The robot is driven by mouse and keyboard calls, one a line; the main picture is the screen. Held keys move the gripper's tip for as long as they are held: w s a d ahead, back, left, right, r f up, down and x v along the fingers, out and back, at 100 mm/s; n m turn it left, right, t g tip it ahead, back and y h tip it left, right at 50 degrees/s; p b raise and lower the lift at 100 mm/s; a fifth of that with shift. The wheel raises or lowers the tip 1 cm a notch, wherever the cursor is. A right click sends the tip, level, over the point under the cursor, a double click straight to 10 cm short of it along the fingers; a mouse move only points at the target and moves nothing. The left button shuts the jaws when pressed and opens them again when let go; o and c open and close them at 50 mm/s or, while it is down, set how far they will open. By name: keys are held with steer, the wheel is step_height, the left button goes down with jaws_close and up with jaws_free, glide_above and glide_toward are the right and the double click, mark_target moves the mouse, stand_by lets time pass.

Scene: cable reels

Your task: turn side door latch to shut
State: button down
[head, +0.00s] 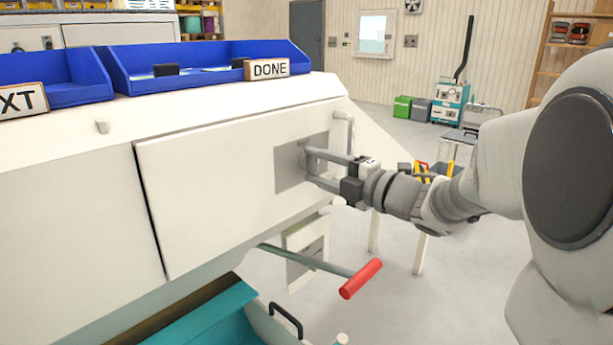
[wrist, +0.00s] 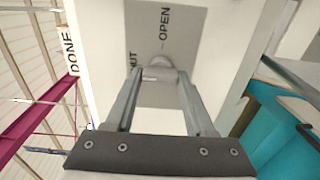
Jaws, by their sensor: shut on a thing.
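The side door (head: 215,185) is a cream panel in the machine's side, lying flush with its frame. A grey plate (head: 287,178) sits near its right edge; in the wrist view the plate (wrist: 188,45) carries the word OPEN and part of another word ending in UT. My gripper (head: 312,167) reaches in from the right and is shut on the grey latch (wrist: 158,70) in front of the plate. The fingers hide much of the latch, so I cannot tell exactly which mark it points to.
A vertical grab handle (head: 350,130) is just right of the plate. Blue trays (head: 200,66) with a DONE sign (head: 267,69) stand on top. Floor to the right is partly open.

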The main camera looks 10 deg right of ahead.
stand_by(0.5)
steer(key=shift+c, duration=1.3)
jaws_free()
steer(key=shift+s, duration=0.1)
steer(key=p+v, duration=0.3)
steer(key=v, duration=1.4)
steer(key=shift+d, duration=0.1)
